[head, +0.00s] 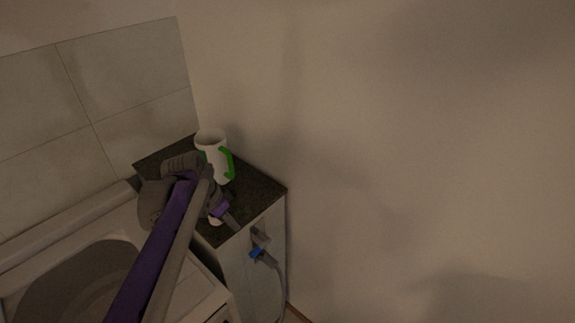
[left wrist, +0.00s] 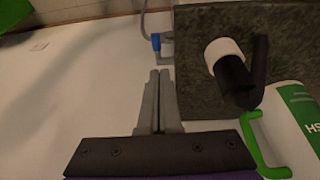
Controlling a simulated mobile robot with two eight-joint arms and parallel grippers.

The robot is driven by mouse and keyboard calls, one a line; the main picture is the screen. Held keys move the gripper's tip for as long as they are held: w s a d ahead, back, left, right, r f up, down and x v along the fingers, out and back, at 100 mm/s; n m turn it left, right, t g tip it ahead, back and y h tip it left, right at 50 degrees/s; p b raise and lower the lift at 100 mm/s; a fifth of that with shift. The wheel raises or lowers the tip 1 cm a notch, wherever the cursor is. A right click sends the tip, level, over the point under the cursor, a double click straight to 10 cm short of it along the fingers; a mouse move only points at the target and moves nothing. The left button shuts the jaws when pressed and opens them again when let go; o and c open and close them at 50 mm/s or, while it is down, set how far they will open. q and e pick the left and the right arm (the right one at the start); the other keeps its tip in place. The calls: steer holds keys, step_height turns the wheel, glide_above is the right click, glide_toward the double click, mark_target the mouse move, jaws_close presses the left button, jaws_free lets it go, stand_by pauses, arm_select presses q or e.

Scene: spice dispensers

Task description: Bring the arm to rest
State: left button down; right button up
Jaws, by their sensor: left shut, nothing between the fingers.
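My left arm reaches in from the lower left of the head view. My left gripper (head: 233,224) is over the front part of the dark stone counter (head: 262,189). In the left wrist view its two grey fingers (left wrist: 159,76) lie together with nothing between them. They point past the counter's edge, beside the counter top. My right gripper is in neither view.
A white container with a green handle (head: 215,152) stands on the counter; it also shows in the left wrist view (left wrist: 296,124). Close to it is a black-and-white object (left wrist: 228,58). A blue hose fitting (head: 256,253) sits beside the counter's front. A wall rises behind.

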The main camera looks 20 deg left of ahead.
arm_select(q)
steer(key=s+d+f+n+t+y, duration=0.1)
steer(key=s+d+f+n, duration=0.1)
steer(key=s+d+f, duration=0.2)
steer(key=s+d+f+n+t+y, duration=0.1)
steer(key=s+d+f, duration=0.3)
steer(key=s+d, duration=0.4)
steer(key=s+n, duration=0.1)
steer(key=s, duration=0.3)
steer(key=shift+d+f+n, duration=0.2)
steer(key=shift+d+n, duration=0.1)
